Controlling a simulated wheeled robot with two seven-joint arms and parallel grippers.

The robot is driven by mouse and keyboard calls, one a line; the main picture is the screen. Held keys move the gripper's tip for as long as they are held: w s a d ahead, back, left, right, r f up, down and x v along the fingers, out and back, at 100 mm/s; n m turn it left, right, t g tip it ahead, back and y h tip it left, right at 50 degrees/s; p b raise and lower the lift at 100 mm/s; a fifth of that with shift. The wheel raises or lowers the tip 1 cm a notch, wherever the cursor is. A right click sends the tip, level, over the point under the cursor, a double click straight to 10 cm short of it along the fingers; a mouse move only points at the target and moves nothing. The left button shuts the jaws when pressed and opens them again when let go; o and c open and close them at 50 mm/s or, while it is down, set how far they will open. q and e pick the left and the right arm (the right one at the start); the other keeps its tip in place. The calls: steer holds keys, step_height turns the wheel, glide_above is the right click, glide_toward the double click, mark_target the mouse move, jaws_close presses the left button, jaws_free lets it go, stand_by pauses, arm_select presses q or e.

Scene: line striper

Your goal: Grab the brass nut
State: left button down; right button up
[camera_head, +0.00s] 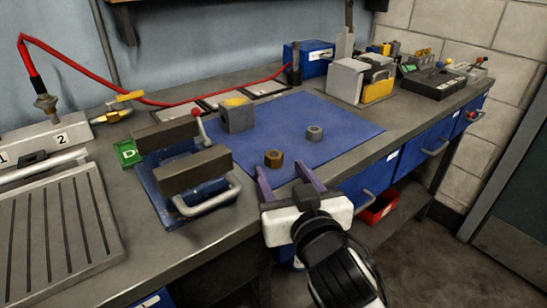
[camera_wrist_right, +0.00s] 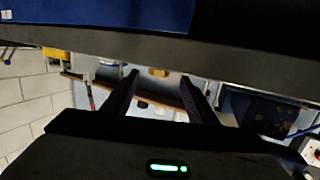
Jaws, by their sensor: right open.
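The brass nut (camera_head: 274,158) lies on the blue mat (camera_head: 345,118) near its front left part. A grey nut (camera_head: 314,132) lies on the mat farther back and to the right. My right gripper (camera_head: 285,174) is open and empty at the mat's front edge, just in front of the brass nut, which stands apart from the fingers. In the right wrist view the two dark fingers (camera_wrist_right: 160,90) are spread. A small yellowish patch shows beyond them; I cannot tell if it is the nut. My left gripper is not in view.
A blue fixture with grey blocks and a curved handle (camera_head: 207,199) stands left of the gripper. A grey block with a yellow top (camera_head: 238,117) sits on the mat's back left. Grey and yellow blocks (camera_head: 346,80) stand behind. The mat around the nuts is clear.

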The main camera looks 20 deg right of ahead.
mark_target(276, 161)
steer(key=w, duration=0.5)
steer(key=shift+w+d+f, duration=0.1)
steer(key=shift+d+f, duration=0.1)
steer(key=c, duration=1.2)
